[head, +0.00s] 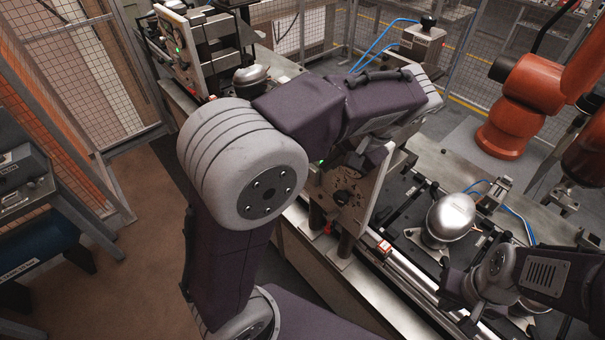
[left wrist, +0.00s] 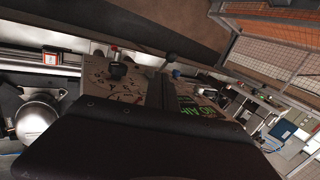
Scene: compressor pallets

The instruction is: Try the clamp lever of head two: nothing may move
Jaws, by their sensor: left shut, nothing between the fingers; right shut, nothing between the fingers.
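A grey upright test-head plate (head: 362,205) with a dark round pattern stands on dark posts in the middle of the head view. Its plate also shows close up in the left wrist view (left wrist: 120,84), with a black knob (left wrist: 116,70) on it. I cannot read a number on it or clearly make out a clamp lever. My left gripper (head: 352,160) is shut and empty at the plate's upper part, partly hidden by my forearm; I cannot tell if it touches anything. My right gripper (head: 452,300) is shut and empty, low over the conveyor at the right.
A silver compressor (head: 451,216) sits on the conveyor close to my right gripper. A similar test head (head: 190,52) and another compressor (head: 251,79) stand at the back left. An orange robot arm (head: 510,115) stands at the right. The brown floor (head: 110,270) at left is clear.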

